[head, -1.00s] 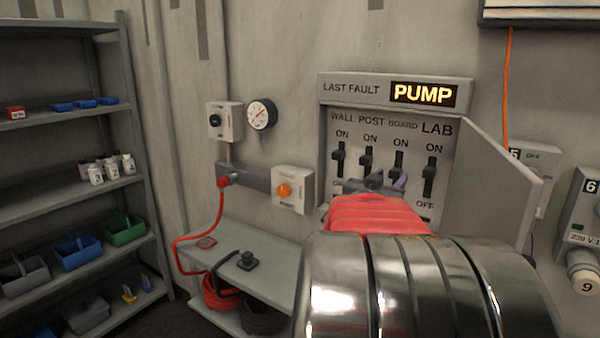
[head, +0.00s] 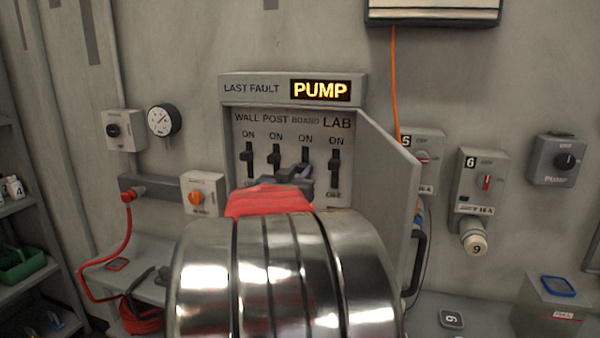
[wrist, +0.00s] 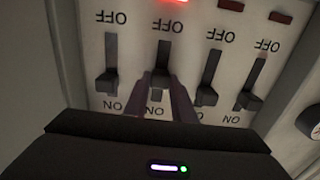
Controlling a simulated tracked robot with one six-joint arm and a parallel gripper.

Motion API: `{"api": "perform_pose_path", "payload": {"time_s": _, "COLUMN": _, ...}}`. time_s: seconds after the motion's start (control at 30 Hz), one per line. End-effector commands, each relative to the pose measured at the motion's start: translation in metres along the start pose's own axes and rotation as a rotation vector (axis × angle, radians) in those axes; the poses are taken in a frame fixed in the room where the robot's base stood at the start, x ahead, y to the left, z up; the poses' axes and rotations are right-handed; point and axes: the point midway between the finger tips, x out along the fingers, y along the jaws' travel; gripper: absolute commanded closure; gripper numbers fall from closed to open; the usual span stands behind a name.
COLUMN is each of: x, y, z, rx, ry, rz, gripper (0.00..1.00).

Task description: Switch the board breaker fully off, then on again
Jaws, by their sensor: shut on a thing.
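The breaker panel (head: 291,198) has levers labelled WALL, POST, BOARD and LAB, with ON at the top. My gripper (head: 296,173) reaches in at the BOARD column, and my arm hides the panel's lower part. In the wrist view the panel shows upside down. There my gripper (wrist: 168,98) is shut on the board breaker's lever (wrist: 161,78), second from left. That lever sits near its ON end, partly covered by the fingers. The other levers also sit near ON. A lamp (wrist: 177,2) beyond the board breaker's OFF mark glows red.
The panel's open door (head: 390,185) stands to the right of my arm. A sign above reads LAST FAULT PUMP (head: 320,90). An orange-knob switch box (head: 202,194) and a gauge (head: 164,120) are on the wall at left. Numbered switch boxes (head: 482,180) are at right.

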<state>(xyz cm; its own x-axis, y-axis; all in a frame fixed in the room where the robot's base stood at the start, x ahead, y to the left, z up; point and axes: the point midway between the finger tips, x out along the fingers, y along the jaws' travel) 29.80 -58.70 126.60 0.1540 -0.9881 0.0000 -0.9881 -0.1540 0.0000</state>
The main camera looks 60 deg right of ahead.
Motion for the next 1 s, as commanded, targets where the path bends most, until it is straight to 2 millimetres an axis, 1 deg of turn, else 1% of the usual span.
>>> {"api": "perform_pose_path", "payload": {"time_s": 0.03, "x": 0.0, "y": -0.001, "z": 0.0, "rx": 0.0, "ry": 0.0, "rz": -0.001, "gripper": 0.91}}
{"api": "perform_pose_path", "payload": {"time_s": 0.17, "x": 0.0, "y": -0.001, "z": 0.0, "rx": 0.0, "ry": 0.0, "rz": -0.001, "gripper": 1.0}}
{"api": "perform_pose_path", "payload": {"time_s": 0.47, "x": 0.0, "y": -0.001, "z": 0.0, "rx": 0.0, "ry": 0.0, "rz": -0.002, "gripper": 1.0}}
{"api": "perform_pose_path", "payload": {"time_s": 0.57, "x": 0.0, "y": -0.001, "z": 0.007, "rx": -0.001, "ry": -0.002, "rz": -0.001, "gripper": 1.0}}
{"api": "perform_pose_path", "payload": {"time_s": 0.73, "x": 0.0, "y": -0.001, "z": 0.024, "rx": -0.002, "ry": -0.002, "rz": -0.001, "gripper": 1.0}}
{"api": "perform_pose_path", "payload": {"time_s": 1.0, "x": 0.0, "y": -0.001, "z": 0.027, "rx": -0.001, "ry": -0.005, "rz": -0.003, "gripper": 1.0}}
